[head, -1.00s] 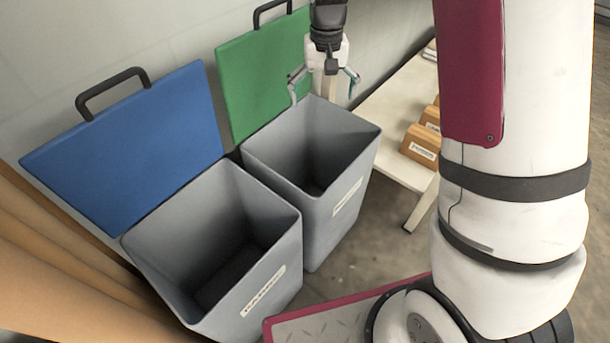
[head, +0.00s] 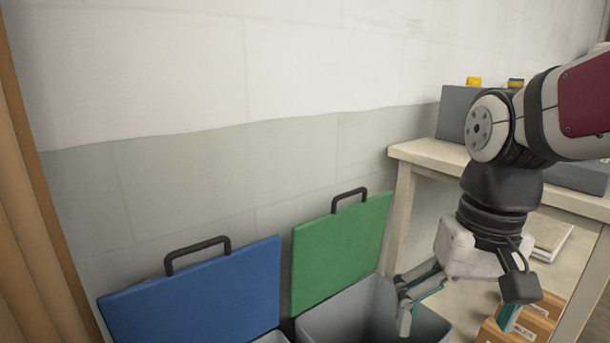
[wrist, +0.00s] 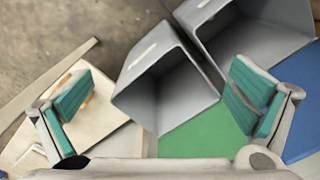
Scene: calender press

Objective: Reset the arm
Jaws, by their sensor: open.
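My gripper (head: 462,308) is open and empty. In the head view it hangs at the lower right, beside and partly in front of the grey bin with the green lid (head: 342,250). In the wrist view, the two teal-padded fingers of my gripper (wrist: 160,103) are spread wide apart with nothing between them. Below them the wrist view shows the mouth of a grey bin (wrist: 140,75) and part of its green lid (wrist: 205,135).
A bin with an open blue lid (head: 195,295) stands at the left. A pale workbench (head: 435,155) with a grey box (head: 455,115) is behind my arm. Its lower shelf holds wooden holders (head: 535,320). A brown curtain (head: 30,200) edges the far left.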

